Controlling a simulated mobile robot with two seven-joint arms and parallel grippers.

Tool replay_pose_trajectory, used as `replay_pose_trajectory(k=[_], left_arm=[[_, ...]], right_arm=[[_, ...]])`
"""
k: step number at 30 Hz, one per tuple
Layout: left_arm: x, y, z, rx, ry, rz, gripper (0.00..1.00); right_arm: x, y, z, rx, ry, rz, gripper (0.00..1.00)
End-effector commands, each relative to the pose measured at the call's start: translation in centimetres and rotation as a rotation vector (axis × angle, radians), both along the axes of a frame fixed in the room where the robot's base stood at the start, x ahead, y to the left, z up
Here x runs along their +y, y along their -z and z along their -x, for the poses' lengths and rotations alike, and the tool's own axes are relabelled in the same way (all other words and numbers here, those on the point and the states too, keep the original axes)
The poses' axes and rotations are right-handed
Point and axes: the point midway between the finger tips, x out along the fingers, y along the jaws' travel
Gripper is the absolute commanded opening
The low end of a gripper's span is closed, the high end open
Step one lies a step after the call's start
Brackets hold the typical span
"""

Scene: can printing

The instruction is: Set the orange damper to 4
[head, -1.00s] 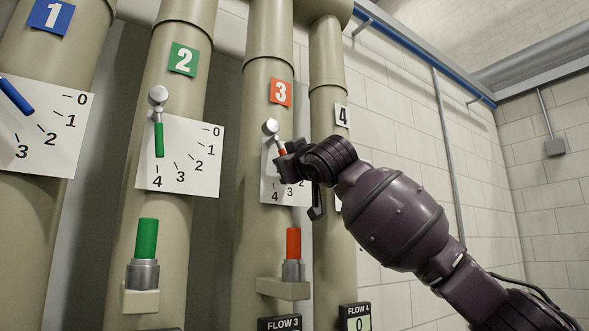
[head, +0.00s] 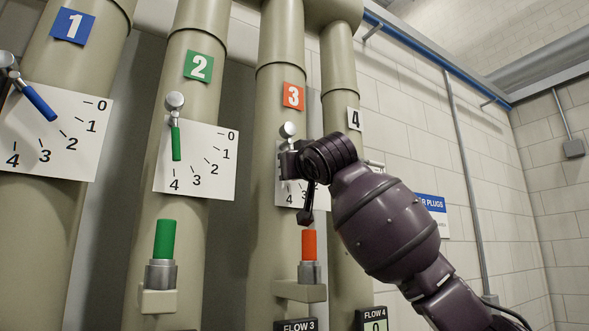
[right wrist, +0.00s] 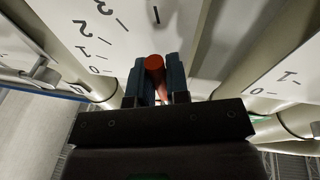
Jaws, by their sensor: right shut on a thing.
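The orange damper is on pipe 3, under an orange 3 label (head: 293,96). Its round pivot (head: 288,130) shows in the head view, but my right gripper (head: 289,162) hides its handle there. In the right wrist view the orange handle (right wrist: 155,64) is between the two jaws of my right gripper (right wrist: 158,76), which is shut on it. The white dial (right wrist: 125,35) shows 0 to 3 at left. A tick past 3 lies just beyond the handle's end; its number is out of frame. My left gripper is not in view.
The blue damper handle (head: 39,102) and the green damper handle (head: 176,143) are on the pipes to the left. An orange cylinder (head: 309,245) stands on a bracket below the damper. Pipe 4 (head: 340,80) is close at right, partly behind my arm.

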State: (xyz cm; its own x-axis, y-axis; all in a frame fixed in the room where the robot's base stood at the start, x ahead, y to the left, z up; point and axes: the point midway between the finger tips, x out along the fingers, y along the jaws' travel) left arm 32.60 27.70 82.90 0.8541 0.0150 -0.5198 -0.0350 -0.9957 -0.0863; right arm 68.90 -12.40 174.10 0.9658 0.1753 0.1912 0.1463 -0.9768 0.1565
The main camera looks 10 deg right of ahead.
Motion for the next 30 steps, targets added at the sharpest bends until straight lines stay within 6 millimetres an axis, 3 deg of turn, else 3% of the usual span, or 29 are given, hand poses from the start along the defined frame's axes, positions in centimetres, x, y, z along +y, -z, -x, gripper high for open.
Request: replay_pose_trajectory(k=[4,5,9,20,30], left_arm=[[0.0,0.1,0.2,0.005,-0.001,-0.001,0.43],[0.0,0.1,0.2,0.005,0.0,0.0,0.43],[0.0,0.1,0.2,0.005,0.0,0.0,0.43],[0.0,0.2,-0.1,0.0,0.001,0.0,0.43],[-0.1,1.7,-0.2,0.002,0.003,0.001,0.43]], right_arm=[[-0.1,-0.3,0.1,-0.002,0.0,-0.007,0.0],[-0.1,-0.3,0.1,-0.003,0.0,-0.007,0.2],[-0.1,-0.2,0.1,-0.002,0.0,-0.005,0.41],[-0.1,0.0,0.4,-0.002,-0.001,-0.002,0.41],[-0.9,1.1,5.0,-0.004,-0.002,-0.001,0.41]])
